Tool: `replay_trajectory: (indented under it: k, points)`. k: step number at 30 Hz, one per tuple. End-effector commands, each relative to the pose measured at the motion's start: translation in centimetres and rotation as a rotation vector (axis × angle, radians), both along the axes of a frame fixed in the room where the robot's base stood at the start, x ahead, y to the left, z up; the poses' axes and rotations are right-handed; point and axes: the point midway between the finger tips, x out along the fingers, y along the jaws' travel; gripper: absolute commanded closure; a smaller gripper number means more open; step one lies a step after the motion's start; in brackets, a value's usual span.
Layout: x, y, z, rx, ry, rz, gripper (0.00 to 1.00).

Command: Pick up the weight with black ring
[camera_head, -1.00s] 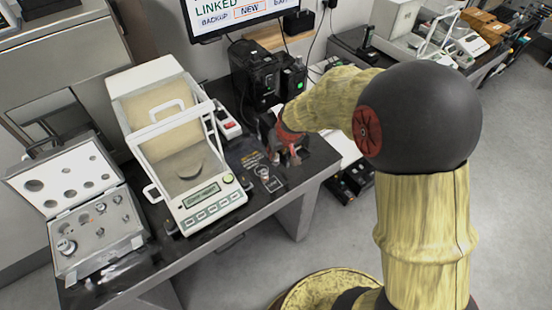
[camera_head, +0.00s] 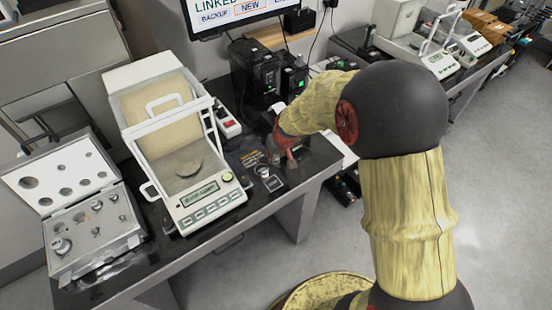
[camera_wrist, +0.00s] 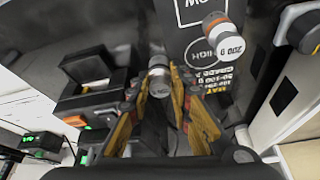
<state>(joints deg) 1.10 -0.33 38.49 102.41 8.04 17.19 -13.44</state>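In the wrist view, a small silver weight (camera_wrist: 159,83) lies between the tips of my gripper (camera_wrist: 168,78). Its ring looks dark but is too small to make out surely. My gripper's two tan-padded fingers are apart on either side of it; contact is not clear. A second weight (camera_wrist: 221,34), marked 200 g with a copper-orange ring, is on the dark surface to the right of the fingers. In the head view, my gripper (camera_head: 283,152) is low over the right end of the table, and one weight (camera_head: 263,171) shows at its left.
A white balance (camera_head: 210,200) with its raised clear shield stands left of my gripper. An open metal weight case (camera_head: 95,225) is at far left. Black boxes (camera_head: 258,78) stand close behind my gripper. The table's front edge is just below, with open floor beyond.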

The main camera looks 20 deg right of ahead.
Motion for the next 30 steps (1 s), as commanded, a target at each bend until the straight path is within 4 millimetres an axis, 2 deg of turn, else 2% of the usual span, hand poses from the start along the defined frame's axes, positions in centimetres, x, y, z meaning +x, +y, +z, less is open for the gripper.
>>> replay_trajectory:
  k: [7,20,26,30]
  points:
    - [0.0,0.0,0.0,0.0,0.0,0.0,1.0]
    - [0.0,0.0,0.1,0.0,-0.001,0.0,1.0]
    - [0.1,0.0,1.4,0.0,-0.003,0.001,1.0]
    - [0.1,0.0,3.2,-0.001,-0.003,0.0,1.0]
